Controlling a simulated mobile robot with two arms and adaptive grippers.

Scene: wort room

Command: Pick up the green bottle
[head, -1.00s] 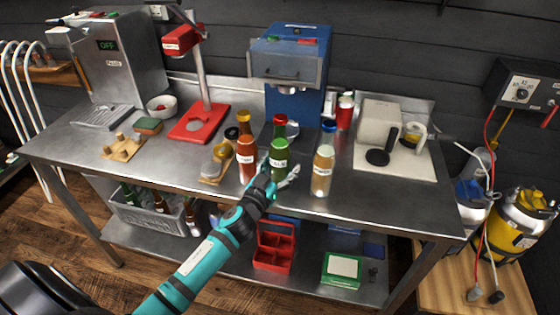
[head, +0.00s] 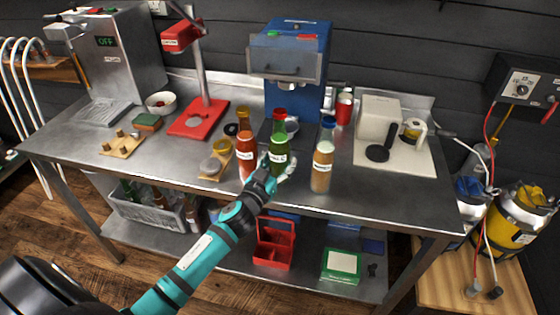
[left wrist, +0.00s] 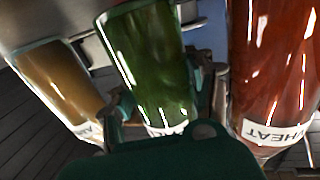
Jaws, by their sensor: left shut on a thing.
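The green bottle (head: 279,145) has a red cap and a white label. It stands upright near the front edge of the steel table, between a red bottle (head: 246,147) with an orange top and a tan bottle (head: 322,170) with a blue cap. My left gripper (head: 275,170) is shut on the green bottle from the front. The hand hides the bottle's base, so I cannot tell whether it touches the table. In the left wrist view the green bottle (left wrist: 150,65) is between the fingers, with the red bottle (left wrist: 270,70) close on the right and the tan one (left wrist: 55,85) on the left.
A blue machine (head: 291,65) stands behind the bottles. A red stand (head: 199,120) and a wooden tray (head: 214,170) are to the left, a white scale-like device (head: 395,150) to the right. The steel table (head: 400,200) is bare at its front right.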

